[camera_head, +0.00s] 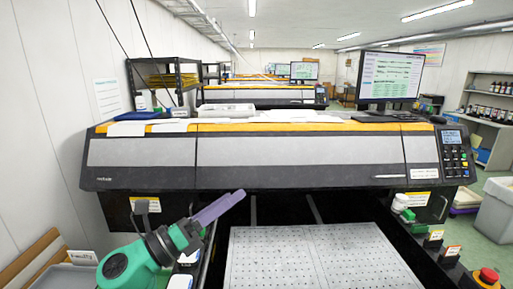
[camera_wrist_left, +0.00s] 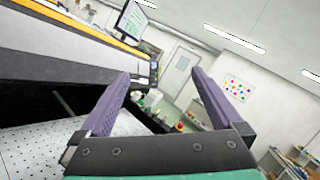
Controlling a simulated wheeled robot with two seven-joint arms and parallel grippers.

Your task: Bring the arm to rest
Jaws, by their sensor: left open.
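My left gripper (camera_head: 218,207) comes in from the lower left in the head view, on a green and dark arm. It is raised in front of the large printer (camera_head: 300,150), left of the perforated bed. In the left wrist view its two purple fingers (camera_wrist_left: 152,100) stand wide apart with nothing between them, so it is open and empty. My right gripper is in neither view.
The perforated bed (camera_head: 310,255) is bare. A monitor (camera_head: 390,76) stands on the printer. A grey bin (camera_head: 495,215) stands at right.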

